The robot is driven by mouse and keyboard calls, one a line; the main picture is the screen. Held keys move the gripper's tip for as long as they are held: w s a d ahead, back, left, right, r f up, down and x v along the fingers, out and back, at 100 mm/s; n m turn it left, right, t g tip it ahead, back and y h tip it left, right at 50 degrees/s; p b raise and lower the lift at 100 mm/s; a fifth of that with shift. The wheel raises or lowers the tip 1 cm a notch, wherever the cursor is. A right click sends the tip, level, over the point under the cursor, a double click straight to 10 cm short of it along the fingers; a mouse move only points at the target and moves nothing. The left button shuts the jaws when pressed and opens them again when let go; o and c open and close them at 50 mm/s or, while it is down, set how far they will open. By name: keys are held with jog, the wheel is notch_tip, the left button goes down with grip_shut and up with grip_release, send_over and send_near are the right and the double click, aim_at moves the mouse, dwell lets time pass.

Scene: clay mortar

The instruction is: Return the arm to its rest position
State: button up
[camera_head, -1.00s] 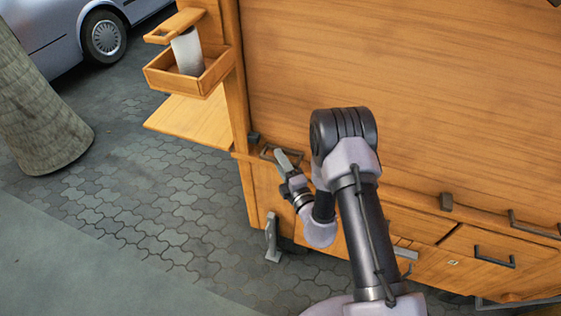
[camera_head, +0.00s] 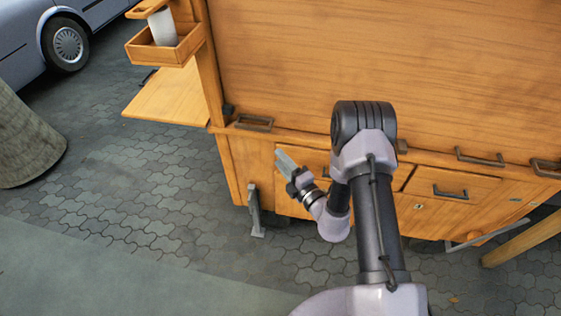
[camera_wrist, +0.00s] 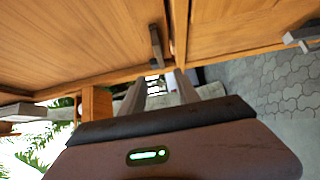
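My arm is bent in front of a wooden cart (camera_head: 300,60), with its elbow high and its forearm hanging down. My gripper (camera_head: 282,158) points up and to the left in the head view, in front of the drawer fronts below the cart's ledge. In the wrist view my gripper (camera_wrist: 158,86) shows two grey fingers spread apart, with nothing seen between them but background. The fingertips appear close to the wooden panels there; I cannot tell whether they touch.
Dark handles (camera_head: 254,123) sit along the ledge, and a drawer (camera_head: 451,188) is at the right. A side box (camera_head: 168,51) holds a pale cylinder. A grey metal leg (camera_head: 255,211) stands below. Open paving (camera_head: 130,215) lies left, with a tree trunk and car beyond.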

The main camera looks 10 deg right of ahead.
jog(key=s+a+r+n+g+y, duration=0.1)
jog(key=a+r+n+g+y, duration=0.2)
jog(key=a+r+n+y, duration=0.5)
jog(key=s+a+r+n+g, duration=0.3)
jog(key=s+r+n+g, duration=0.2)
jog(key=s+r+n, duration=0.15)
jog(key=s+a+r+n+g, duration=0.3)
jog(key=s+r+n+g, duration=0.2)
jog(key=r+n, duration=0.25)
jog(key=s+d+r+n+g+h, duration=0.1)
jog(key=s+d+n+g+h, duration=0.15)
jog(key=s+n, duration=0.4)
jog(key=s+d+r+n+g+h, duration=0.1)
jog(key=s+r+n+h, duration=0.15)
jog(key=s+n, duration=0.35)
jog(key=s+d+n+t+h, duration=0.2)
jog(key=d+n+t+h, duration=0.1)
jog(key=d, duration=0.4)
jog(key=s+d+r+n+t+h, duration=0.1)
jog(key=s+d+n+t+h, duration=0.2)
jog(key=d+n+h, duration=0.3)
jog(key=shift+d+r+n, duration=0.3)
jog(key=shift+d+n, duration=0.15)
jog(key=shift+d, duration=0.2)
